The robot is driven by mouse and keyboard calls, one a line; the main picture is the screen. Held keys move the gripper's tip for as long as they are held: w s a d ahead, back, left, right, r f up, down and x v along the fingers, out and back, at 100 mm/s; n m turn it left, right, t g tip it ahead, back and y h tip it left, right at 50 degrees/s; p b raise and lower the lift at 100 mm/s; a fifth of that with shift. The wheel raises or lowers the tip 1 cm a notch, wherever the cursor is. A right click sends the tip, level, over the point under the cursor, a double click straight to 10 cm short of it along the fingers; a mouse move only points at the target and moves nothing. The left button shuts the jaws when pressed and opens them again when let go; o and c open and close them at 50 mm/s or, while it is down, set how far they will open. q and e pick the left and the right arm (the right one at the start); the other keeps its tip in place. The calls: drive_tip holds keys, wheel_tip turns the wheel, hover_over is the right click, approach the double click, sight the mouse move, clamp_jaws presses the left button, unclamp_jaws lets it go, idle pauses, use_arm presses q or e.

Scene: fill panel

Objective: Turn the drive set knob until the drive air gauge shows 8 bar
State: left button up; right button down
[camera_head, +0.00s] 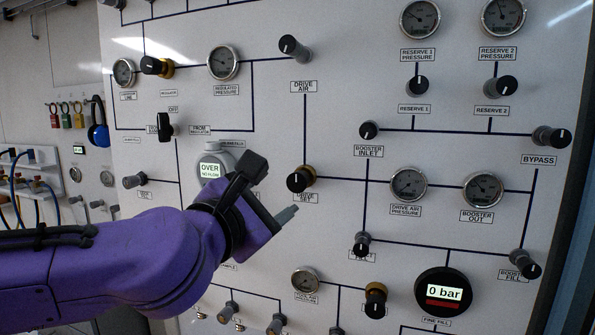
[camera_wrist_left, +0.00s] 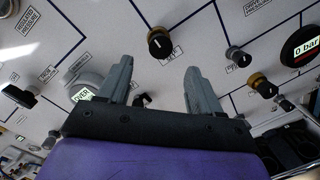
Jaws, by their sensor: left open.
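The drive set knob (camera_head: 301,178) is a black knob with a white mark on a brass collar, on the upright white panel. It also shows in the left wrist view (camera_wrist_left: 160,43), ahead of and between the fingertips. The drive air pressure gauge (camera_head: 409,184) is a round dial to the right of the knob; its needle is too small to read surely. My left gripper (camera_head: 270,189) is open and empty, just left of the knob and apart from it. In the left wrist view its two grey fingers (camera_wrist_left: 158,68) are spread. My right gripper is not in view.
The drive air knob (camera_head: 294,48) is above and the booster inlet knob (camera_head: 369,130) to the right. A grey device with an "OVER" display (camera_head: 210,170) is behind my left wrist. The fine fill display (camera_head: 444,293) reads 0 bar.

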sight(296, 182)
use_arm(q)
drive_tip(key=p+x, duration=0.3)
drive_tip(key=x, duration=0.7)
drive_tip(key=shift+w+p, duration=0.1)
drive_tip(key=shift+p, duration=0.2)
drive_tip(key=shift+w+f, duration=0.15)
drive_tip(key=shift+w, duration=0.2)
